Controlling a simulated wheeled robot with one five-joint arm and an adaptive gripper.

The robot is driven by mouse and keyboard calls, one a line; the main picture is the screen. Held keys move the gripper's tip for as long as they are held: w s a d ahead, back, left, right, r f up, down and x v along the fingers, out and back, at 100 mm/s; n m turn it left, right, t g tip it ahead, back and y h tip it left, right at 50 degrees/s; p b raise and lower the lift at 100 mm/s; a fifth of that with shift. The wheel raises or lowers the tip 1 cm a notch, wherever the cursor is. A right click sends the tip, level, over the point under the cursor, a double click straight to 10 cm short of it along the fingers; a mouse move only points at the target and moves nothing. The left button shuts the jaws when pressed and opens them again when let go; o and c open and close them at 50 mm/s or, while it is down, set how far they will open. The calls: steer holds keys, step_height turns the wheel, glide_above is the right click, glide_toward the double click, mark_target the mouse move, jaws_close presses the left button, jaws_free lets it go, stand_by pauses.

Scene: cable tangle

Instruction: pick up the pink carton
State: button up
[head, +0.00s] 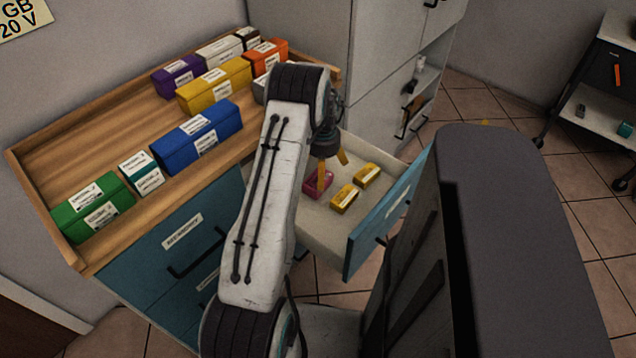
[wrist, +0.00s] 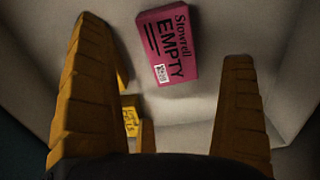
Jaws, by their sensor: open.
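The pink carton (wrist: 167,45) lies in the open drawer (head: 328,234), and its label reads "Stowrell EMPTY" in the wrist view. In the head view the pink carton (head: 318,183) is partly hidden by my gripper. My gripper (head: 334,172) is open and points down into the drawer, above the carton. In the wrist view my gripper's yellow fingers (wrist: 165,110) stand wide apart, with the carton beyond them near the top, between their lines. Nothing is held. I cannot tell how high the fingertips are above the carton.
Two yellow cartons (head: 344,199) (head: 367,175) lie in the same drawer, right of the pink one. The drawer's blue front (head: 388,214) and pale walls stand around them. A wooden-topped cabinet (head: 75,149) with several coloured boxes is at left. A grey cabinet (head: 385,75) stands behind.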

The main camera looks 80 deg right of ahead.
steer(key=shift+w+a+f, duration=0.1)
steer(key=shift+f, duration=1.25)
steer(key=shift+w+a+f, duration=0.1)
steer(key=shift+f, duration=1.2)
steer(key=shift+c, duration=0.2)
steer(key=c, duration=0.8)
